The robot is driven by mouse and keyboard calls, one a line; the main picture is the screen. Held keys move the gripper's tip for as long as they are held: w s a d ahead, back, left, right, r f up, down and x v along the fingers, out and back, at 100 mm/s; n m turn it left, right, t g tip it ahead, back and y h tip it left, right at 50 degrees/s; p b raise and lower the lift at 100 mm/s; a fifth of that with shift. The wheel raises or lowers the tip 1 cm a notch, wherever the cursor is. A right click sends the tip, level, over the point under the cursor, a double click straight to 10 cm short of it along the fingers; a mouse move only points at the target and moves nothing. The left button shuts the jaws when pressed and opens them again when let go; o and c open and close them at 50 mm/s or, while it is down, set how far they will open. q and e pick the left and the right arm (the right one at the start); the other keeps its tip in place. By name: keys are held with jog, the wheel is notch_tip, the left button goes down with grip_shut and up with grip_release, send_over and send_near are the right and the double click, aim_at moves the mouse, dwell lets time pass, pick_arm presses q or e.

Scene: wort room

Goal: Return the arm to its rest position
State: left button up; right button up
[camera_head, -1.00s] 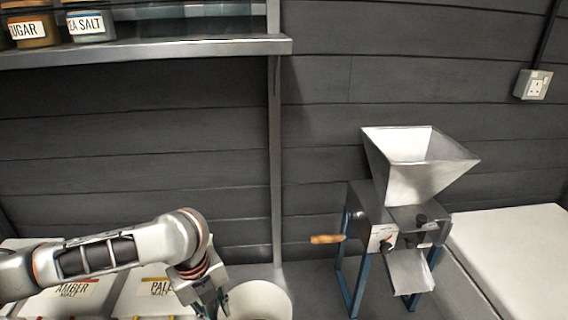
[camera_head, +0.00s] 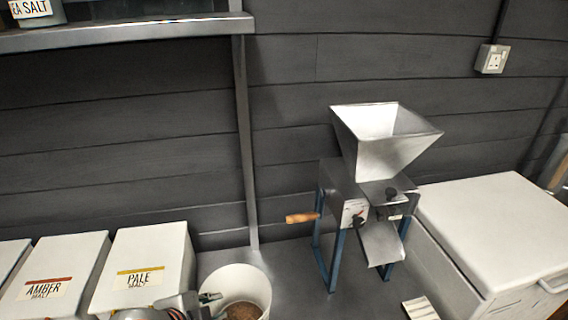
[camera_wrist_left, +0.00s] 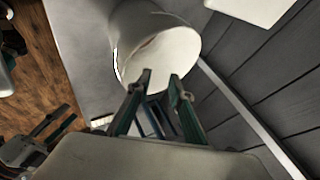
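My left gripper (camera_head: 209,298) shows only in part at the bottom edge of the head view, beside the white bucket (camera_head: 262,284). In the left wrist view its two fingers (camera_wrist_left: 161,82) are apart with nothing between them. The bucket's open mouth (camera_wrist_left: 166,52) shows just beyond the fingertips there. In the head view brown grain (camera_head: 242,311) lies in the bucket. My right gripper (camera_wrist_left: 60,122) shows at the lower left of the left wrist view, over the wooden floor, with its fingers apart and empty.
A grain mill (camera_head: 372,205) with a metal hopper and wooden handle stands right of the bucket. The pale malt bin (camera_head: 150,245) and amber malt bin (camera_head: 58,262) stand left. A white chest (camera_head: 505,225) is at right. A shelf (camera_head: 120,33) hangs above.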

pick_arm(q)
jog(key=s+a+f+n+y, duration=0.1)
jog(key=s+a+n+y, duration=0.2)
jog(key=a, duration=0.4)
jog(key=s+a+f+n+g+y, duration=0.1)
jog(key=s+a+f+n+y, duration=0.15)
jog(key=s+a, duration=0.35)
jog(key=s+a+n+y, duration=0.2)
jog(key=s+a+n, duration=0.1)
jog(key=a, duration=0.5)
jog(key=d+f+t+h, duration=0.1)
jog(key=d+f+h, duration=0.1)
jog(key=d+f, duration=0.2)
jog(key=w+d+f+n+t+h, duration=0.1)
jog(key=d+f+h, duration=0.2)
jog(key=d+f, duration=0.2)
jog(key=w+d+f+n+t+h, duration=0.1)
jog(key=d+f+h, duration=0.1)
jog(key=d+f, duration=0.2)
jog(key=shift+d+f+t, duration=0.15)
jog(key=shift+d, duration=0.55)
jog(key=shift+d+f+t, duration=0.15)
jog(key=shift+d, duration=0.5)
jog(key=shift+s+d+f+n+h, duration=0.1)
jog(key=shift+d+f+n+h, duration=0.05)
jog(key=shift+d+n+h, duration=0.15)
